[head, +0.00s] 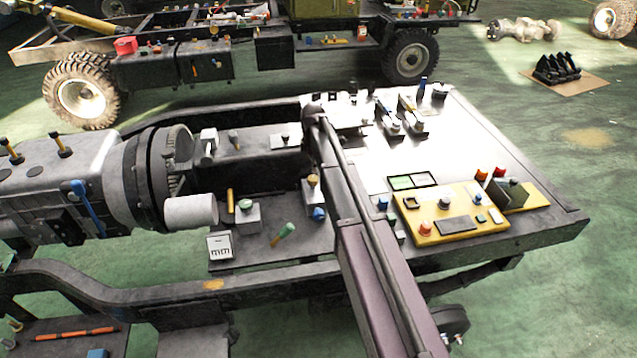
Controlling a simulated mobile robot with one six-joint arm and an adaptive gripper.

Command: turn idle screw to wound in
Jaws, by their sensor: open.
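I cannot tell which of the small fittings in the head view is the idle screw. Candidates are a green-tipped handle (286,231) on the chassis deck, a grey block with a green-topped knob (246,213), and a block with a tan-topped knob (312,188). A yellow upright handle (230,196) stands beside the grey block. My arm crosses the deck from the lower right to a dark joint near the middle top. I cannot make out my gripper's fingers, and the arm hides part of the deck behind it.
A yellow control panel (447,219) with knobs and buttons lies on the right part of the deck. A large grey engine-like housing (70,180) with a white cylinder (190,211) is at the left. Another wheeled chassis (290,50) stands behind. Green floor (560,300) is clear at the right.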

